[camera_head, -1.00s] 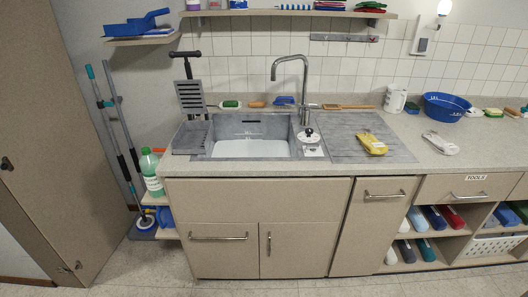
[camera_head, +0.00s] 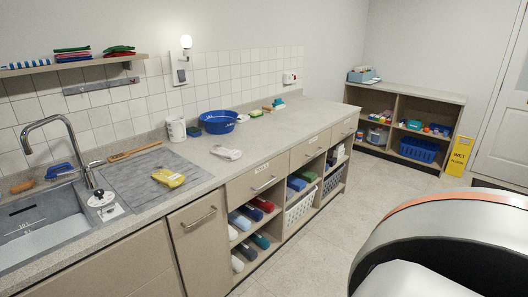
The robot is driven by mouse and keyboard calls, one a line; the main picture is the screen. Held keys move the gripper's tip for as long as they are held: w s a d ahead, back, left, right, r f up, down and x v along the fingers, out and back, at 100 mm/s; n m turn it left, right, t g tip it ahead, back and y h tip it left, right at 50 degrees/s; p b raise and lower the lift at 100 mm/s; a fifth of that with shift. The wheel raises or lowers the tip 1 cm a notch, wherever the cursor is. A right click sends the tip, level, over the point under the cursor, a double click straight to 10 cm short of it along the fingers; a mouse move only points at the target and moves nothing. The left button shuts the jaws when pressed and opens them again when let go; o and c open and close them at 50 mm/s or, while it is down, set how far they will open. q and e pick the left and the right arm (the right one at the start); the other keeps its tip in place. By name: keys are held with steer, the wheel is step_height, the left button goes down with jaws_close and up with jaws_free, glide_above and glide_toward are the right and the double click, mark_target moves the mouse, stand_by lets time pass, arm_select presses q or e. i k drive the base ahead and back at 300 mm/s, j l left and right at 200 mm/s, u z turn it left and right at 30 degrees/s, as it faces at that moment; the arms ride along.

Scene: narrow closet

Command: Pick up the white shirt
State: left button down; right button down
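I cannot make out anything that is clearly a white shirt. A small, flat white item (camera_head: 227,153) lies on the counter, and I cannot tell what it is. A white rolled or folded item (camera_head: 232,233) sits at the left end of an open shelf under the counter, beside blue and red ones. A paler one (camera_head: 238,263) lies on the shelf below. Neither of my grippers is in view.
The counter (camera_head: 290,124) holds a blue basin (camera_head: 218,122), a white jug (camera_head: 176,129) and a yellow item (camera_head: 168,178). A sink (camera_head: 42,229) is at left. A low shelf unit (camera_head: 405,93) and yellow wet-floor sign (camera_head: 459,156) stand beyond open floor (camera_head: 340,208). The lower right is blocked.

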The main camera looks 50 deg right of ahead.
mark_target(229, 154)
steer(key=z, duration=1.2)
steer(key=i+l+u, duration=0.1)
steer(key=i+l, duration=0.35)
steer(key=l, duration=0.15)
steer(key=i+l+u, duration=0.15)
steer(key=i+l, duration=0.3)
steer(key=l, duration=0.15)
steer(key=i+l+u, duration=0.15)
steer(key=l, duration=0.2)
steer(key=i+l, duration=0.25)
steer(key=i+l+u, duration=0.15)
steer(key=l, duration=0.25)
steer(key=i+l+u, duration=0.1)
steer(key=l, duration=0.3)
steer(key=i, duration=0.1)
